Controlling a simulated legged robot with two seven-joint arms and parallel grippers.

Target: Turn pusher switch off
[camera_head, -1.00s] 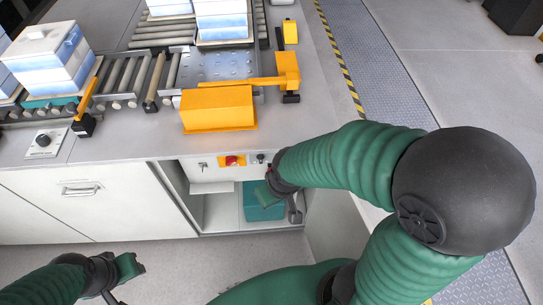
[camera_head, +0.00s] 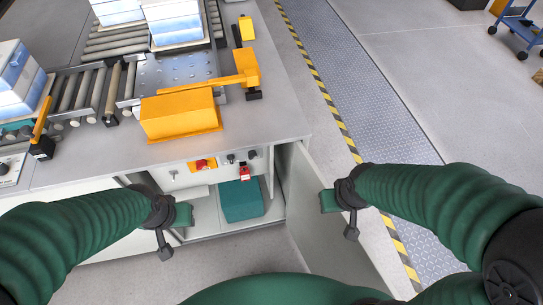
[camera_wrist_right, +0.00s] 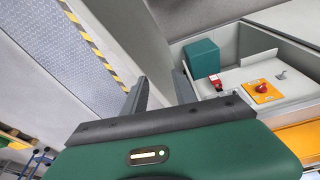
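The control panel (camera_head: 213,175) is under the worktop's front edge. It carries a red button on a yellow plate (camera_head: 201,164), a silver switch (camera_head: 174,173), small dark knobs (camera_head: 231,158) and a hanging red tag or lock (camera_head: 245,174). I cannot tell which control is the pusher switch. My right gripper (camera_head: 328,201) is at the cabinet door, right of the panel. In the right wrist view its fingers (camera_wrist_right: 158,92) are apart, with nothing visibly held. That view also shows the red button (camera_wrist_right: 263,88) and silver switch (camera_wrist_right: 281,76). My left gripper (camera_head: 183,216) is below the panel; its fingertips are unclear.
The grey cabinet door (camera_head: 325,225) stands open on the right. A teal box (camera_head: 242,200) is inside the cabinet. An orange pusher block (camera_head: 180,115) sits on the worktop beside the roller conveyor (camera_head: 95,90), which carries white-blue blocks.

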